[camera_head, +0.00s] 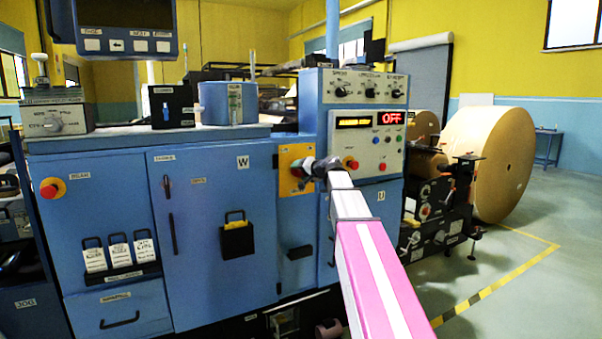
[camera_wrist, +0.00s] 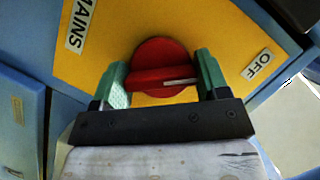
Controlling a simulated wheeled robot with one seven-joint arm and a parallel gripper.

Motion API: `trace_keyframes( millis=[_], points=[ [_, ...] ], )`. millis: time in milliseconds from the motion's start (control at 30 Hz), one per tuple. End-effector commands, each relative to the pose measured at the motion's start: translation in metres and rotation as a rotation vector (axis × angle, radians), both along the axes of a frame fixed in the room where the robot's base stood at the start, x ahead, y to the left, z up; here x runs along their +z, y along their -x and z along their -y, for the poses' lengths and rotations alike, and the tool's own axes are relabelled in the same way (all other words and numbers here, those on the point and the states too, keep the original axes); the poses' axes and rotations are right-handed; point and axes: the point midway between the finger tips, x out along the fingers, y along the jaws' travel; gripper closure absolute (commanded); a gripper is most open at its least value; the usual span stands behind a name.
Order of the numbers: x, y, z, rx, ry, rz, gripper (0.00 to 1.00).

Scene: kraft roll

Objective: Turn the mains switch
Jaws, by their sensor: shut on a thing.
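The mains switch is a round red knob on a yellow plate. It shows in the wrist view (camera_wrist: 160,66) between the two green fingers of my gripper (camera_wrist: 162,82). A white mark on the knob points toward the OFF label (camera_wrist: 257,65), and a MAINS label (camera_wrist: 82,22) is on the plate's left part. My gripper is shut on the knob, one finger at each side. In the head view, my gripper (camera_head: 308,172) reaches the yellow plate (camera_head: 290,152) on the blue cabinet and hides most of the knob.
A red button (camera_head: 351,164) sits just right of my gripper, and another (camera_head: 49,191) is at the far left. A black pocket (camera_head: 237,240) hangs on the cabinet door. A large paper roll (camera_head: 488,160) stands at the right beside open floor.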

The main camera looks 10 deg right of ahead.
Motion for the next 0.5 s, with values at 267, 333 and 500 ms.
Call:
trace_keyframes(
  millis=[267, 333, 500],
  points=[
    [-0.0008, 0.001, -0.0002, 0.0, 0.075, 0.023, 0.56],
    [-0.0008, 0.001, -0.0001, 0.0, 0.083, 0.026, 0.56],
    [-0.0008, 0.001, -0.0001, 0.0, 0.09, 0.028, 0.55]
  ],
)
